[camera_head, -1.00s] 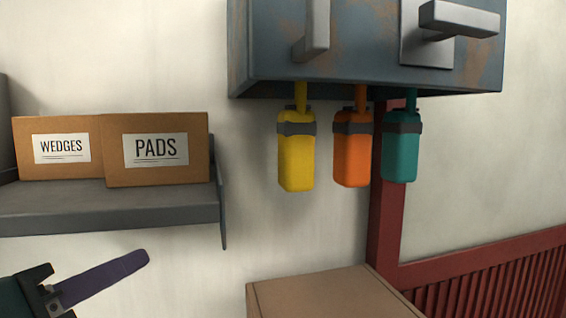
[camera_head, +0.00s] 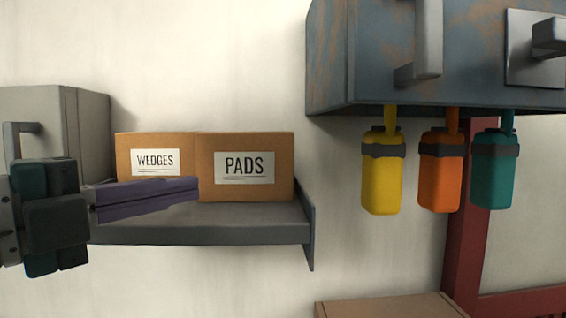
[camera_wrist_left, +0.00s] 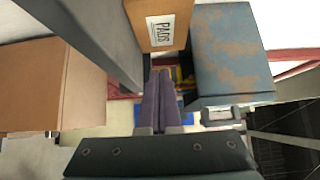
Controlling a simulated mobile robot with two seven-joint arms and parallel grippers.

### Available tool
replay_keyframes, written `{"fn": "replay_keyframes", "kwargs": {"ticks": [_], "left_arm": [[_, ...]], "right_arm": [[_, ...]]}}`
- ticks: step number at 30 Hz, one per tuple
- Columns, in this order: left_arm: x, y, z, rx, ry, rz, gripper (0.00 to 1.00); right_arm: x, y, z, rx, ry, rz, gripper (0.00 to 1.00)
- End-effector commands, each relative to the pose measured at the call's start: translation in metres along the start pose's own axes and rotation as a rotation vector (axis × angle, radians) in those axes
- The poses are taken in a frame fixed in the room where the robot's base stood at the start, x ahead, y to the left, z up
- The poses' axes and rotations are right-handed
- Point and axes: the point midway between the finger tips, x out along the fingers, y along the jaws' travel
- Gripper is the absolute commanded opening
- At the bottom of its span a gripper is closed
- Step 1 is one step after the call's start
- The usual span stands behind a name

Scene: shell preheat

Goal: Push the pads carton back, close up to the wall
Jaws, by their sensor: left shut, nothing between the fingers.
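The pads carton (camera_head: 280,168) is a brown box with a white PADS label, upright on a grey wall shelf (camera_head: 250,232). It stands beside the wedges carton (camera_head: 125,160), and its front looks slightly nearer than that carton's. The pads carton also shows at the top of the left wrist view (camera_wrist_left: 172,40). My left gripper (camera_head: 196,188) has purple fingers, shut and empty, in front of the shelf. Its tips overlap the lower right of the wedges carton in the head view, left of the PADS label. I cannot tell whether they touch anything. My right gripper is not in view.
A grey cabinet (camera_head: 88,118) with a handle stands left of the cartons. A rusty blue-grey cabinet (camera_head: 350,60) is at upper right, with yellow (camera_head: 381,185), orange (camera_head: 440,185) and teal (camera_head: 491,180) bottles hanging below. A brown box (camera_head: 390,307) sits at the bottom.

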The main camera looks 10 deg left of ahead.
Motion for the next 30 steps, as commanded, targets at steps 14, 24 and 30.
{"fn": "replay_keyframes", "kwargs": {"ticks": [14, 24, 30], "left_arm": [[0.081, 0.0, 0.015, 0.005, 0.001, 0.002, 0.0], [0.093, 0.0, 0.026, 0.003, 0.004, 0.002, 0.0], [0.093, 0.0, 0.027, 0.003, 0.003, 0.002, 0.0]], "right_arm": [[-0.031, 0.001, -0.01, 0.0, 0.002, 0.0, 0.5], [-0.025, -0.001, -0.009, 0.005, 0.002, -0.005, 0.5], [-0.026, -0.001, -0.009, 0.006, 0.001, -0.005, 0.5]]}}
